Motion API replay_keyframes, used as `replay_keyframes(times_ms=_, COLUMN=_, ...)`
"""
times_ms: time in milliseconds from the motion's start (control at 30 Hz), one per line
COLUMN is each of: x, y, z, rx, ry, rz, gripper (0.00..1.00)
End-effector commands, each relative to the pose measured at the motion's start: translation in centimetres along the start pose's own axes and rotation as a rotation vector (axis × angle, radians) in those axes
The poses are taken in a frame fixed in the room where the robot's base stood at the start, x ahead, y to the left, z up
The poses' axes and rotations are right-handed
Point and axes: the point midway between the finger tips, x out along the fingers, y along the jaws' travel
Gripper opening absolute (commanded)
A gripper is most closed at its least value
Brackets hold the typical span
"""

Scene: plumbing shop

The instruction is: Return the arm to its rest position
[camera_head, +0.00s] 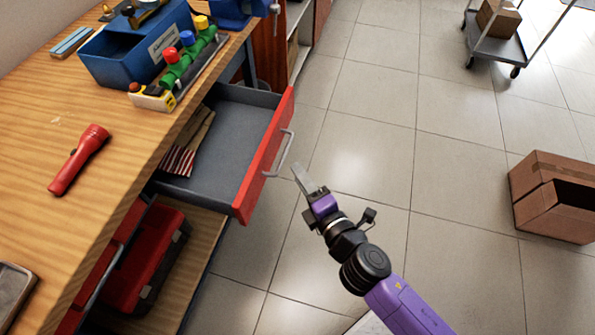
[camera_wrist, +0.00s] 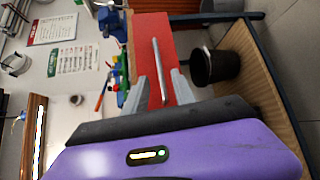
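My gripper (camera_head: 305,180) is at the end of my purple arm, in the air over the tiled floor. It is just to the right of the open drawer's handle (camera_head: 285,153). In the wrist view my two grey fingers (camera_wrist: 161,90) stand apart, with the red drawer front (camera_wrist: 155,35) and its bar handle (camera_wrist: 159,70) beyond them. The fingers hold nothing that I can see. The red-fronted drawer (camera_head: 262,165) is pulled out from the workbench; a striped item (camera_head: 178,160) lies inside it.
The wooden workbench (camera_head: 45,125) fills the left, with a red flashlight (camera_head: 80,158), a blue bin (camera_head: 125,55) and a rack of coloured valves (camera_head: 180,65). A red toolbox (camera_head: 150,260) sits below. A cardboard box (camera_head: 545,205) and a cart (camera_head: 495,45) stand right; the floor between is clear.

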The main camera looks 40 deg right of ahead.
Motion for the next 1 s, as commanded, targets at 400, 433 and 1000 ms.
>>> replay_keyframes(times_ms=400, x=0.0, y=0.0, z=0.0, rx=-0.001, ry=0.0, rz=0.0, gripper=0.32)
replay_keyframes(times_ms=433, x=0.0, y=0.0, z=0.0, rx=-0.001, ry=0.0, rz=0.0, gripper=0.32)
replay_keyframes(times_ms=1000, x=-7.7, y=4.2, z=-2.5, rx=0.815, ry=0.189, rz=0.013, gripper=0.32)
